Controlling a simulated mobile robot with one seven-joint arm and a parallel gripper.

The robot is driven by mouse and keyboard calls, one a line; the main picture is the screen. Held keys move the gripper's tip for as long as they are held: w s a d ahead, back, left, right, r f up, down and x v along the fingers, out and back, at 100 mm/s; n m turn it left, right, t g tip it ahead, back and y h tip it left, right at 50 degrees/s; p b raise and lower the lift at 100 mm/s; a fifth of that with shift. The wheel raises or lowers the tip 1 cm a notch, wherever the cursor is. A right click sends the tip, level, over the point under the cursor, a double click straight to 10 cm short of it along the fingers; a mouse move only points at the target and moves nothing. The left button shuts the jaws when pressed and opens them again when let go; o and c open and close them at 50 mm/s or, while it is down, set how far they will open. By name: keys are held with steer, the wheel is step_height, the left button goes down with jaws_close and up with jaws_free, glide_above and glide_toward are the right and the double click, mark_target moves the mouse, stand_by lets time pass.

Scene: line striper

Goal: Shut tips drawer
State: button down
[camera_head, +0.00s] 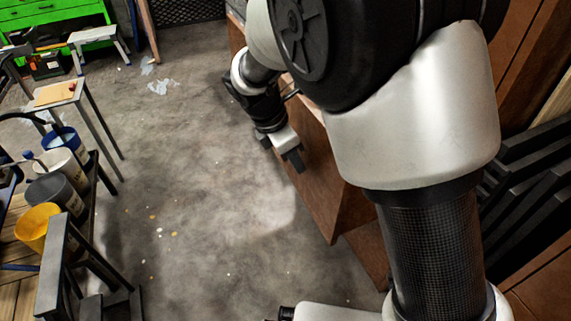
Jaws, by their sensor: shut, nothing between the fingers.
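My gripper (297,162) hangs in the upper middle of the view, shut and empty, with its dark fingers pointing down. It is close to the brown wooden furniture (318,185) on the right; I cannot tell whether it touches it. My own arm covers much of this furniture. A brown box-like part (352,212) sticks out below the arm, but I cannot tell whether it is a drawer. No tips drawer can be made out for certain.
The concrete floor (205,200) is open in the middle. On the left are a bench with several buckets, including a yellow one (38,225), and a small table (55,93). A green cabinet (60,20) stands at the back left. Dark slats (530,190) are at the right.

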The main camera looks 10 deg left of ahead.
steer(key=shift+d, duration=0.1)
stand_by(0.3)
steer(key=w+d+p, duration=0.3)
steer(key=w+d, duration=0.2)
steer(key=d, duration=0.3)
steer(key=w+d+p, duration=0.4)
steer(key=w+d, duration=0.2)
steer(key=d, duration=0.2)
steer(key=w+d+p, duration=0.3)
steer(key=w+d, duration=0.3)
steer(key=d, duration=0.2)
steer(key=shift+d, duration=0.4)
